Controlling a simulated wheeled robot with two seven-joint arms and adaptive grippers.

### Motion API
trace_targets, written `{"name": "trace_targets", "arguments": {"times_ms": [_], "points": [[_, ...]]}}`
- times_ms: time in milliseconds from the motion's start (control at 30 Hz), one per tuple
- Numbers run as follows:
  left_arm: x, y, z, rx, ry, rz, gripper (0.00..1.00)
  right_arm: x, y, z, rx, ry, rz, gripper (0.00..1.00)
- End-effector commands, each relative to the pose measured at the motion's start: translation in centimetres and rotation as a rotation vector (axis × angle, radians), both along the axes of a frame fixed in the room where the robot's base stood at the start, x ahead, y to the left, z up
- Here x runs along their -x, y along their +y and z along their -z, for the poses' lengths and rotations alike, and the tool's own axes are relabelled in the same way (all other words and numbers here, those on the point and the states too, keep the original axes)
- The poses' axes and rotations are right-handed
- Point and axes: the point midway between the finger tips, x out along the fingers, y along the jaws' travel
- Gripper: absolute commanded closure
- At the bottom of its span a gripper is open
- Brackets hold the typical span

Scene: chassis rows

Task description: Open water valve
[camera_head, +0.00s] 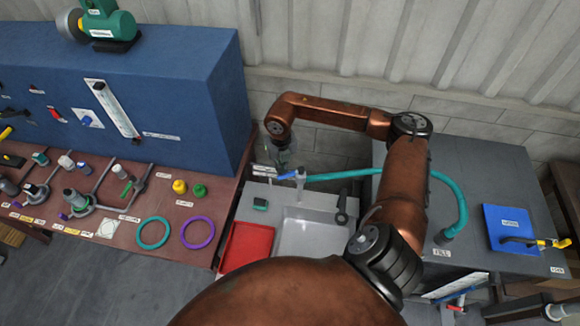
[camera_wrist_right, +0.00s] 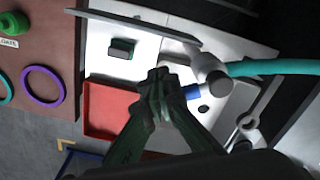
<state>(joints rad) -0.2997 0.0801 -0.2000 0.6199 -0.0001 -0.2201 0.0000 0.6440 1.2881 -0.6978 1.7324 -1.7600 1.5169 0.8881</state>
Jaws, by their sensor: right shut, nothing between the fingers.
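The water valve has a blue lever (camera_head: 287,175) on a grey fitting (camera_head: 301,176) above the sink, at the end of a teal hose (camera_head: 345,175). My right gripper (camera_head: 281,158) is just above and beside the blue lever in the head view. In the wrist view my right gripper (camera_wrist_right: 160,76) is shut and empty, its green fingertips together. The blue lever (camera_wrist_right: 193,92) shows to the right of the fingertips, partly hidden by a finger. I cannot tell whether they touch. My left gripper is not in view.
A white sink (camera_head: 308,238) and a red tray (camera_head: 246,246) lie below. A blue cabinet (camera_head: 200,95) rises on the left behind a brown bench (camera_head: 120,238) with fittings and rings. A grey unit (camera_head: 490,180) stands right. A wall closes the back.

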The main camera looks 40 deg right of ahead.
Motion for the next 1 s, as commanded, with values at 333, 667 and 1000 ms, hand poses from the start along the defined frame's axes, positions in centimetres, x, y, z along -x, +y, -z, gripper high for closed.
{"name": "trace_targets", "arguments": {"times_ms": [333, 667, 1000], "points": [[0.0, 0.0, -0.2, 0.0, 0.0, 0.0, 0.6, 0.9, 0.6, 0.0, 0.0, 0.0, -0.002, 1.0], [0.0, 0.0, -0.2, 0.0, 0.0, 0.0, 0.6, 1.4, 0.9, 0.0, 0.0, 0.0, -0.001, 1.0], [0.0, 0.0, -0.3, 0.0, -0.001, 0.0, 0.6, 2.3, 1.1, 0.0, 0.0, 0.0, 0.0, 1.0]]}}
